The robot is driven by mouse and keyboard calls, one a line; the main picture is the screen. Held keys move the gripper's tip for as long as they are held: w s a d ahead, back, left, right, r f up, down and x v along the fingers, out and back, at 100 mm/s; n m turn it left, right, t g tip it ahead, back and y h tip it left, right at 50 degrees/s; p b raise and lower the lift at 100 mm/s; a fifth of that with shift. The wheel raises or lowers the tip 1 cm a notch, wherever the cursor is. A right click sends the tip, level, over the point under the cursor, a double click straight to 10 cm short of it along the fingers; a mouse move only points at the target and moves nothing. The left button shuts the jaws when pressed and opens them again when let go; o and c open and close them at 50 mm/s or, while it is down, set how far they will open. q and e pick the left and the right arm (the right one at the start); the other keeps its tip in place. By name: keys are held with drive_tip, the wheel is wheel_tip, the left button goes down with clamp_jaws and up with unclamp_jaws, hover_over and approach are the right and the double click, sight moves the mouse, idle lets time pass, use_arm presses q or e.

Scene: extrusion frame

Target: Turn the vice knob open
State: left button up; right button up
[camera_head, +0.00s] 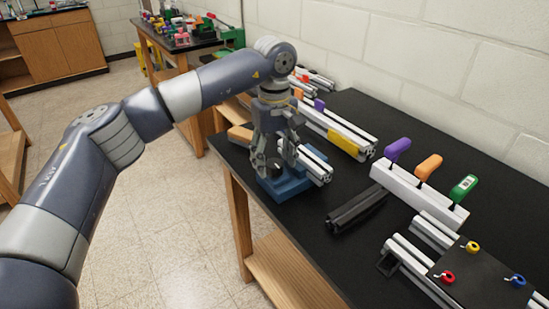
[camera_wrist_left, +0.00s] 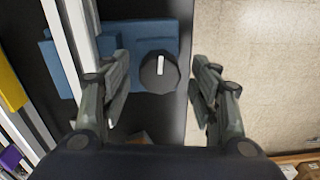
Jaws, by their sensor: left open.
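The blue vice (camera_head: 287,184) stands near the front edge of the black table and grips an aluminium extrusion (camera_head: 314,163). My left gripper (camera_head: 272,160) is above the vice's near side and partly hides it. In the left wrist view the vice (camera_wrist_left: 150,38) has a round dark knob (camera_wrist_left: 159,78) with a white bar mark pointing along the picture's vertical. My left gripper (camera_wrist_left: 160,118) is open, one finger on each side of the knob with gaps, so it appears not to touch it. My right gripper is not in view.
The black table (camera_head: 375,245) holds a dark bar (camera_head: 356,208), a white rail with purple, orange and green handles (camera_head: 418,196), and a black plate with coloured knobs (camera_head: 485,276). A yellow-marked extrusion (camera_head: 343,139) lies behind the vice. Open floor (camera_head: 170,200) lies left of the table.

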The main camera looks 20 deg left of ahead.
use_arm(q)
drive_tip(key=shift+f, duration=0.35)
drive_tip(key=c, duration=1.1)
drive_tip(key=shift+o, duration=0.2)
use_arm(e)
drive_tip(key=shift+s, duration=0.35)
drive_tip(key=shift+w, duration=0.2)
